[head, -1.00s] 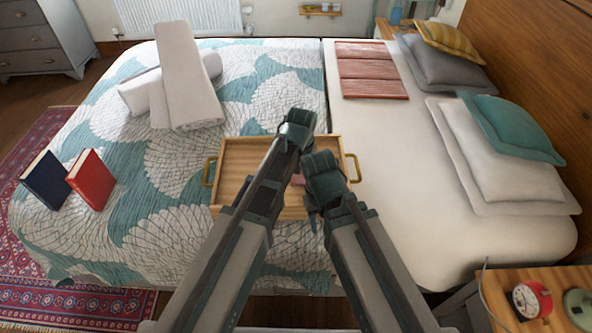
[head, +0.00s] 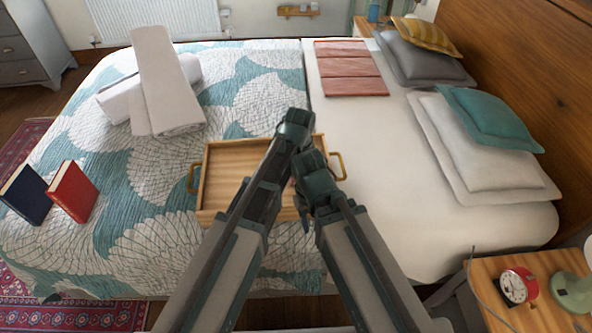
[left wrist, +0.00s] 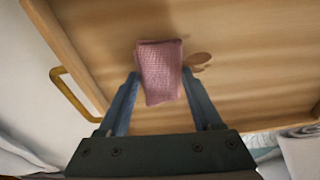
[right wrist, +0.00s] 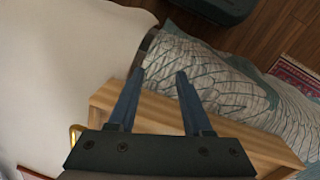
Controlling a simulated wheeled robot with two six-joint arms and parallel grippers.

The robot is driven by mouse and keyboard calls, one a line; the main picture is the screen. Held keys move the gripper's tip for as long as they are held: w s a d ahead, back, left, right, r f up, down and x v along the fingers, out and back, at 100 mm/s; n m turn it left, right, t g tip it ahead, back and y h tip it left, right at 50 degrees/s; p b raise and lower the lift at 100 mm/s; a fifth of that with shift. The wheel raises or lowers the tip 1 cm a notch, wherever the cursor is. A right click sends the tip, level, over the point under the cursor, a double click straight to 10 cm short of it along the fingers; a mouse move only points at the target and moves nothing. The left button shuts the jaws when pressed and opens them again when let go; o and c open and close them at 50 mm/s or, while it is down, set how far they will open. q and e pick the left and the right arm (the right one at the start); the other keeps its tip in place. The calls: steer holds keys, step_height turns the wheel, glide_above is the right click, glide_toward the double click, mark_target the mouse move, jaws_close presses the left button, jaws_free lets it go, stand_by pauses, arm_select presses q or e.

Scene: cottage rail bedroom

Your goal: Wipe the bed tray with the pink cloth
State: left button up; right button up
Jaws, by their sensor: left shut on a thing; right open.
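The wooden bed tray (head: 222,178) with brass handles lies on the bed, partly hidden by my arms in the head view. In the left wrist view its floor (left wrist: 240,45) fills most of the picture. The pink cloth (left wrist: 159,72) is held between the fingers of my left gripper (left wrist: 160,90), over the tray floor. A brownish round spot (left wrist: 198,60) shows on the tray floor beside the cloth. My right gripper (right wrist: 160,75) is open and empty above the tray's edge (right wrist: 150,108) in the right wrist view. In the head view the cloth is mostly hidden by my grippers.
White rolled towels (head: 165,85) lie at the bed's far left. A blue book (head: 26,193) and a red book (head: 73,190) stand at the left. Pillows (head: 475,150) and folded pink fabric (head: 350,68) are at the right. A nightstand (head: 535,265) holds a red clock (head: 517,285).

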arm_select(q)
steer(key=shift+w+d+f, duration=0.1)
steer(key=shift+w+d, duration=0.1)
steer(key=shift+d, duration=0.35)
steer(key=shift+w+d+f, duration=0.1)
steer(key=shift+w+d, duration=0.05)
steer(key=shift+d, duration=0.4)
steer(key=shift+r, duration=0.15)
arm_select(e)
steer(key=shift+w+a+f, duration=0.1)
steer(key=shift+w+a, duration=0.1)
steer(key=shift+a, duration=0.5)
arm_select(q)
steer(key=shift+a, duration=1.5)
steer(key=shift+s+a, duration=0.3)
steer(key=shift+a, duration=0.5)
steer(key=shift+s+a, duration=0.15)
steer(key=shift+a, duration=0.7)
steer(key=shift+s+a, duration=0.1)
steer(key=shift+a, duration=0.75)
arm_select(e)
steer(key=shift+s+d, duration=0.2)
steer(key=shift+d, duration=0.05)
arm_select(q)
steer(key=shift+a, duration=1.8)
